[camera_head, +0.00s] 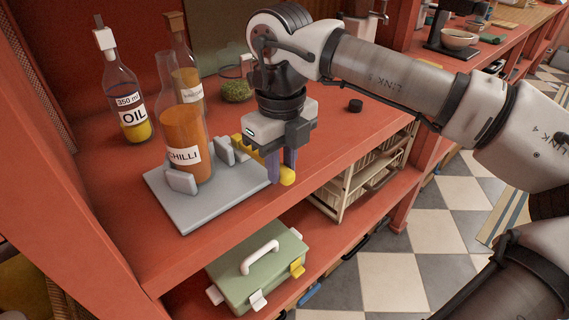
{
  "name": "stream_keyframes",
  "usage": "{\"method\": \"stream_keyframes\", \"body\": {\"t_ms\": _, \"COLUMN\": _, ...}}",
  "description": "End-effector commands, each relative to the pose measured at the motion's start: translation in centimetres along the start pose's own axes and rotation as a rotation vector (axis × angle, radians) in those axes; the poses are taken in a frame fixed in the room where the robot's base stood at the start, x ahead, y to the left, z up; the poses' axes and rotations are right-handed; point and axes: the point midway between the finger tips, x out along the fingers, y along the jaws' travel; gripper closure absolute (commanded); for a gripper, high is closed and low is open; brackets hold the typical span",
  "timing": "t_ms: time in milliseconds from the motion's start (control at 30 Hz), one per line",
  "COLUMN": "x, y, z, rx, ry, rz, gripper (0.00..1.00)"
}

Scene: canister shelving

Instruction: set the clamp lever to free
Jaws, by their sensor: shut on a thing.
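The clamp is a grey base plate (200,212) on the red shelf, with grey pads (181,182) on either side of a chilli bottle (186,135). The bottle stands upright on the plate. The yellow clamp lever (288,176) sticks out at the plate's right side, its rounded end showing just below the fingers. My gripper (281,167) points down over the right edge of the plate and is shut on the lever. The fingers hide part of the lever, and the gripper body hides some of the linkage behind it.
An oil bottle (132,105), another corked bottle (188,70) and a green-filled jar (236,85) stand behind the clamp. A small black cap (355,105) lies to the right. A green box (258,268) with a white handle sits on the lower shelf. The upper shelf's right part is mostly clear.

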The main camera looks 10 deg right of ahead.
Motion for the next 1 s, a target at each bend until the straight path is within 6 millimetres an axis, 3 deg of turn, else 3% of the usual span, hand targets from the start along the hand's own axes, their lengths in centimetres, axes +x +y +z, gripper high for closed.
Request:
{"method": "stream_keyframes", "body": {"t_ms": 600, "x": 0.0, "y": 0.34, "z": 0.02, "rx": 0.045, "ry": 0.0, "rz": 0.004, "gripper": 1.0}}
{"method": "stream_keyframes", "body": {"t_ms": 633, "x": 0.01, "y": 0.34, "z": 0.02, "rx": 0.045, "ry": 0.0, "rz": 0.004, "gripper": 0.76}}
{"method": "stream_keyframes", "body": {"t_ms": 767, "x": 0.01, "y": 0.32, "z": 0.02, "rx": 0.044, "ry": 0.0, "rz": 0.003, "gripper": 0.59}}
{"method": "stream_keyframes", "body": {"t_ms": 800, "x": 0.01, "y": 0.3, "z": 0.03, "rx": 0.044, "ry": 0.0, "rz": 0.003, "gripper": 0.55}}
{"method": "stream_keyframes", "body": {"t_ms": 1000, "x": 0.0, "y": 0.25, "z": 0.03, "rx": 0.044, "ry": -0.001, "rz": 0.002, "gripper": 0.55}}
